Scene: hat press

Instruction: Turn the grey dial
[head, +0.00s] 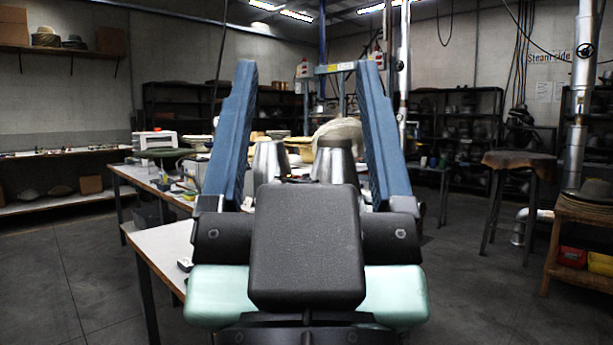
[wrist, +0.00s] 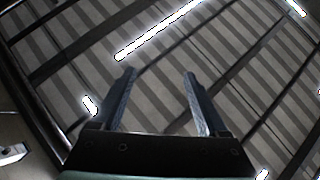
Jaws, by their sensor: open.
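My gripper (head: 308,68) is open and empty in the head view, its two blue fingers spread wide and pointing up and forward. The wrist view also shows my gripper (wrist: 159,73), with only ceiling panels and lights beyond the fingers. I cannot make out a grey dial in either view. My gripper and arm hide the middle of the head view, including part of the worktable (head: 165,246).
Two metal cones (head: 269,160) (head: 334,163) stand behind my gripper. A white device (head: 157,140) sits on the table at the left. A stool (head: 517,161) and a wooden stand (head: 585,207) are at the right. Open floor (head: 70,275) lies at the left.

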